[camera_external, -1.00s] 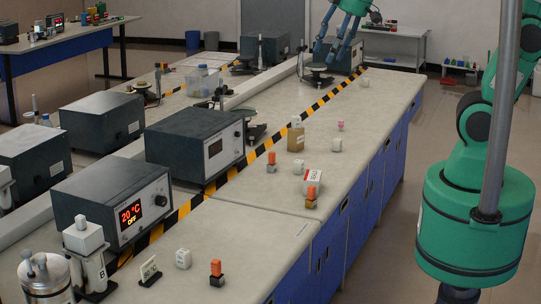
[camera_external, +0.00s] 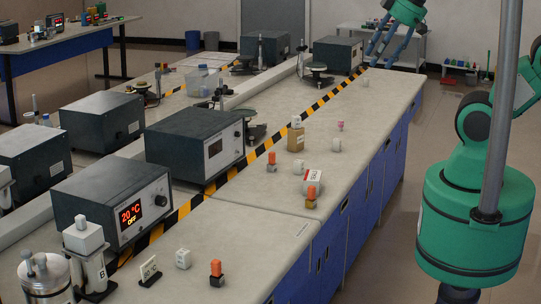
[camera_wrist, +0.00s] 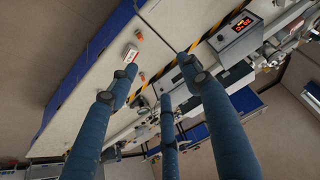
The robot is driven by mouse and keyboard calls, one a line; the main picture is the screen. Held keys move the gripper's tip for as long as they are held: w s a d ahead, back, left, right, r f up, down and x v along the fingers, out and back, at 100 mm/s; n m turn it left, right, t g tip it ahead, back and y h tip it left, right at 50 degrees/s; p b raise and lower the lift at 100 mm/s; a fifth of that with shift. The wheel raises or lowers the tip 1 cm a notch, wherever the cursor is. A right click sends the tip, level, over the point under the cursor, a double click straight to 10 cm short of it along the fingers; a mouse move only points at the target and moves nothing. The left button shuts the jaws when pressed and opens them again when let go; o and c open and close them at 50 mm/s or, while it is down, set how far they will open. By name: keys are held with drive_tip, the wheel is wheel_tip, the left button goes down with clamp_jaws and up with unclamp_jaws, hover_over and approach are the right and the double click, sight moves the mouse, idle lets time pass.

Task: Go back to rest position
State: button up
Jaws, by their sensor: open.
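My gripper (camera_external: 389,48) is high at the far end of the long bench, near its right edge. Its blue fingers are spread apart and hold nothing. In the wrist view my gripper (camera_wrist: 160,85) shows several long blue fingers, open, with the bench and floor seen beyond them. The rest position itself is not marked in any view.
The bench top (camera_external: 265,232) carries grey boxes, one with a red display (camera_external: 131,214), and a striped tape line. Open floor lies right of the bench.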

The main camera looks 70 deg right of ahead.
drive_tip(key=shift+f, duration=0.1)
wheel_tip(320, 180, down, 5)
drive_tip(key=b, duration=0.5)
